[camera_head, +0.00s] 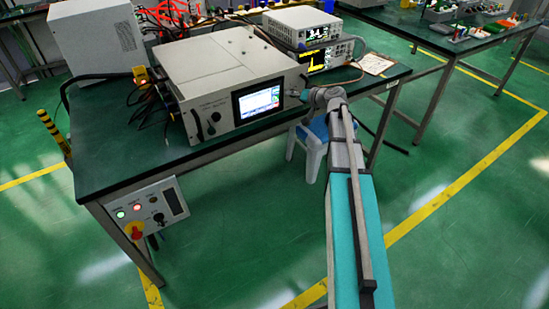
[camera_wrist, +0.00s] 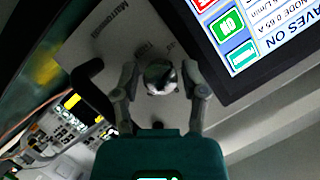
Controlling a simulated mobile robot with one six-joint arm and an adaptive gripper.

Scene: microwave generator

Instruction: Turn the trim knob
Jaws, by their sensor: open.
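The trim knob (camera_wrist: 160,77) shows in the wrist view as a round, shiny silver-and-dark knob on a light grey panel. My gripper (camera_wrist: 159,82) is open, with one finger on the left of the knob and one on the right. I cannot tell whether either finger touches it. In the head view my gripper (camera_head: 303,95) is at the right end of the front panel of the microwave generator (camera_head: 225,75), just right of its screen (camera_head: 258,103). The trim knob cannot be made out clearly there.
The screen also fills the upper right of the wrist view (camera_wrist: 250,35). The generator stands on a green-topped bench (camera_head: 120,150). Stacked instruments (camera_head: 302,30) stand behind it, and cables lie to its left. A blue-white stool (camera_head: 312,145) is under the bench edge.

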